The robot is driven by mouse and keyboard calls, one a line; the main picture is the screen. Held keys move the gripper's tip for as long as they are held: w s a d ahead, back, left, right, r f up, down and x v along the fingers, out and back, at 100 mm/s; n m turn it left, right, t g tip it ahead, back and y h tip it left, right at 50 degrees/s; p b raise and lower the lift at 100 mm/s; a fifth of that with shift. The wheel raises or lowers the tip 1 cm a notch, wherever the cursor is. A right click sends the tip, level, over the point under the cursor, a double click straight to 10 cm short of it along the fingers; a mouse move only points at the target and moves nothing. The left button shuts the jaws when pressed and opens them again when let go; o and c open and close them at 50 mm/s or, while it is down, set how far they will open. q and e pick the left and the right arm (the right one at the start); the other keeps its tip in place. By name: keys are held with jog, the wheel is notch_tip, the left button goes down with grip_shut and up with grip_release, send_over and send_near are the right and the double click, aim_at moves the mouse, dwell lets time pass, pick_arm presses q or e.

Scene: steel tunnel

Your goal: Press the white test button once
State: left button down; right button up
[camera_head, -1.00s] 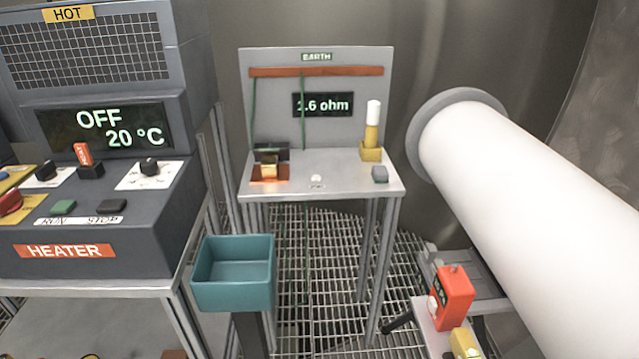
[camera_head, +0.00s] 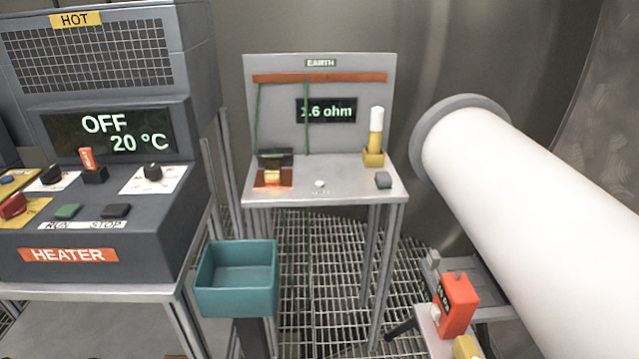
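The white test button (camera_head: 319,183) is a small round knob on the top of the grey earth station table (camera_head: 345,186), near its front edge. A faint label lies just in front of it. The display (camera_head: 326,111) on the upright panel above reads "1.6 ohm", its first digit partly crossed by a green wire. Nothing touches the button. Neither of my grippers shows in the head view.
A copper-coloured block with a clamp (camera_head: 273,177) sits left of the button. A teal bin (camera_head: 236,302), the heater console (camera_head: 95,240) and a large white pipe (camera_head: 530,210) flank the table.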

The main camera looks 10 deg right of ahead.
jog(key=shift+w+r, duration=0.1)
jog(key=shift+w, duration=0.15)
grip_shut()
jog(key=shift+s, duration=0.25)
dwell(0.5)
